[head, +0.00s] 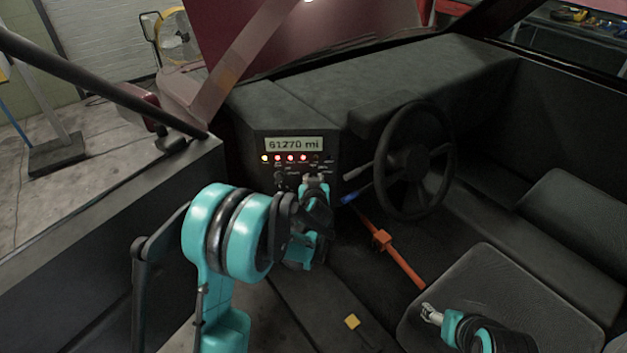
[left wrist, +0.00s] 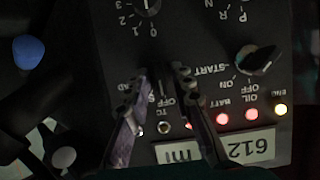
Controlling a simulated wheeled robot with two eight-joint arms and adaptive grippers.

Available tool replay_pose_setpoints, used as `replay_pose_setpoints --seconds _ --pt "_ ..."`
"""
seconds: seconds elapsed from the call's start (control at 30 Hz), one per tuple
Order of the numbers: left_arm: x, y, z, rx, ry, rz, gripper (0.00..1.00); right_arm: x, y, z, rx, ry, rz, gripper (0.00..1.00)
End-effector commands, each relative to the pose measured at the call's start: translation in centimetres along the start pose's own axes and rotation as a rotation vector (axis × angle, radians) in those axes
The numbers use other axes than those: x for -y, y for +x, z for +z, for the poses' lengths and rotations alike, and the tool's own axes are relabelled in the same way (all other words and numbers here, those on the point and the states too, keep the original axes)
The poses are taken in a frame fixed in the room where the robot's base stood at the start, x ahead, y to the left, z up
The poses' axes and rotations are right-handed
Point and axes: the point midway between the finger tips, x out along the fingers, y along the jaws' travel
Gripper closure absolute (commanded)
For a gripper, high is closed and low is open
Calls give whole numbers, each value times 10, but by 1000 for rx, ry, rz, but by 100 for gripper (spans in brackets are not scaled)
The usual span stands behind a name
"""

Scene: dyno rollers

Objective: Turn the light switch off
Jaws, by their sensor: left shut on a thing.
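My left gripper (head: 298,182) is at the lower part of the dashboard's control panel (head: 322,150). In the left wrist view, which shows the panel upside down, its two fingers (left wrist: 159,78) reach to the panel on either side of a small dark switch (left wrist: 158,77). I take this for the light switch; an "OFF" label is beside it, and other lettering is partly covered. The gripper is shut on it. The switch's exact position is too dark to tell. My right gripper (head: 431,313) is over the seat, away from the panel; its opening cannot be told.
Close by are a START/ON/OFF knob (left wrist: 258,62), a numbered knob (left wrist: 147,5), several lit red and yellow lamps and the odometer display (head: 294,144). The steering wheel (head: 413,160) stands right of the panel.

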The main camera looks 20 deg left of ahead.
Motion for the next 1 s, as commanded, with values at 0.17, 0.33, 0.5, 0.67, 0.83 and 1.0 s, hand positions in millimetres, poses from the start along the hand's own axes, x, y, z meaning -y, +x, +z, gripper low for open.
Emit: replay_pose_setpoints --seconds 0.17,0.33,0.5,0.67,0.83,1.0 --pt "0 0 1 1 0 0 100 0 0 0 0 0 0 36" --pt "0 0 0 1 0 0 69 0 0 0 0 0 0 36" --pt "0 -1 0 1 1 0 69 0 0 0 0 0 0 36" --pt "0 -16 0 0 3 0 69 0 0 0 0 0 0 36" --pt "-1 -52 0 1 3 1 69 0 0 0 0 0 0 36" --pt "-1 -89 0 1 2 1 69 0 0 0 0 0 0 36"
